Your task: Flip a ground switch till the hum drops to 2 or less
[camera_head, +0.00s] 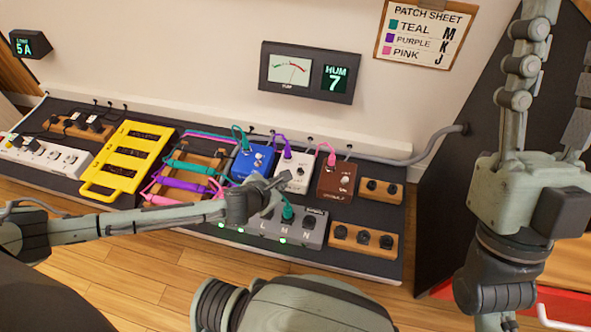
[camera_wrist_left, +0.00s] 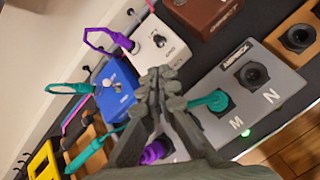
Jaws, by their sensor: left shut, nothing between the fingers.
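The hum meter (camera_head: 336,80) reads 7. The blue pedal (camera_head: 252,163), white pedal (camera_head: 293,175) and brown pedal (camera_head: 336,182) stand side by side on the board, each with a small switch on top. In the left wrist view the white pedal's switch (camera_wrist_left: 158,41) and the blue pedal's knob-like switch (camera_wrist_left: 108,84) show; I cannot read their positions. My left gripper (camera_head: 284,180) is shut and empty, above the grey switch box in front of the white pedal; its fingers (camera_wrist_left: 158,78) also show in the wrist view. My right gripper (camera_head: 562,55) is raised and open, away from the board.
A grey socket box (camera_head: 312,232) has a teal plug in M; a purple plug (camera_wrist_left: 153,152) is partly hidden. The patch sheet (camera_head: 424,32) lists teal M, purple K, pink J. Cables loop behind the pedals.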

